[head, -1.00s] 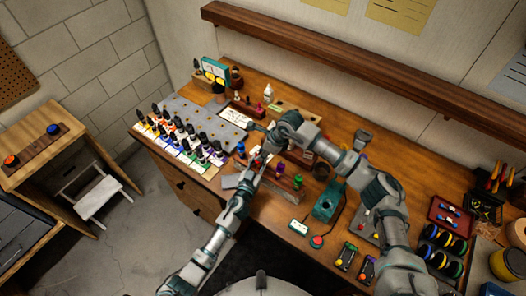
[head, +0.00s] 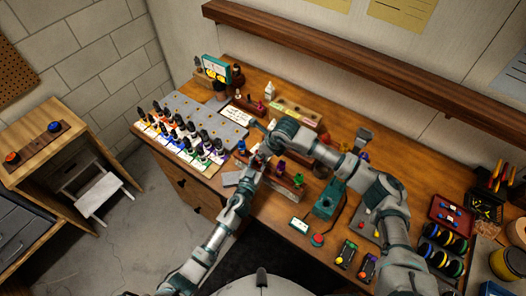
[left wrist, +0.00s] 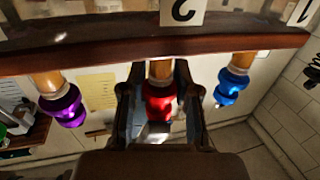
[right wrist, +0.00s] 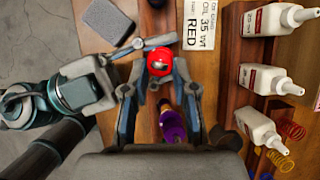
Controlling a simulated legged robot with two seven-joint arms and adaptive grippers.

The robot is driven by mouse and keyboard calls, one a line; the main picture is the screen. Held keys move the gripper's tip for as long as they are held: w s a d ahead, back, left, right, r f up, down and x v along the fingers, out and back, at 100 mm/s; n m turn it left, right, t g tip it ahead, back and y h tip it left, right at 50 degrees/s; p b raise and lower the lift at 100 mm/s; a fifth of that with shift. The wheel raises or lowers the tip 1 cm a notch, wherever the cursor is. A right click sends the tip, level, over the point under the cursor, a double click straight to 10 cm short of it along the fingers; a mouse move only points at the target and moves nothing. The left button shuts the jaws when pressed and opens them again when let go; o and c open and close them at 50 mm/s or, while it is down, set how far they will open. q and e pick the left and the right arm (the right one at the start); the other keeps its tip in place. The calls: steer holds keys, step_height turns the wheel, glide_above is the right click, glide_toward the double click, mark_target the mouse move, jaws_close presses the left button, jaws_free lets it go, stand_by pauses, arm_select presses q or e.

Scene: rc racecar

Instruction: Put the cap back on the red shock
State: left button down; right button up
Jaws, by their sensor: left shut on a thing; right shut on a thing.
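The red shock (left wrist: 160,104) stands in the wooden rack (left wrist: 225,44) by the number 2 label, and shows upside down in the left wrist view. My left gripper (left wrist: 160,112) is shut around its red body. In the right wrist view, my right gripper (right wrist: 158,82) is shut on the round red cap (right wrist: 159,64), seen from above. The cap hides the shock below it, so I cannot tell whether they touch. In the head view, my left gripper (head: 257,165) and right gripper (head: 264,150) meet at the rack and hide the red shock.
A purple shock (left wrist: 62,106) and a blue shock (left wrist: 231,88) flank the red one closely. White oil bottles (right wrist: 265,78) stand beside the rack. A grey pad (right wrist: 107,22) lies near the table edge. Several dark-capped bottles (head: 178,130) stand left of the rack.

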stand_by(0.6)
steer(key=o, duration=0.7)
step_height(320, 180, up, 4)
steer(key=shift+s+r, duration=0.1)
steer(key=shift+r, duration=0.15)
steer(key=shift+c, duration=0.4)
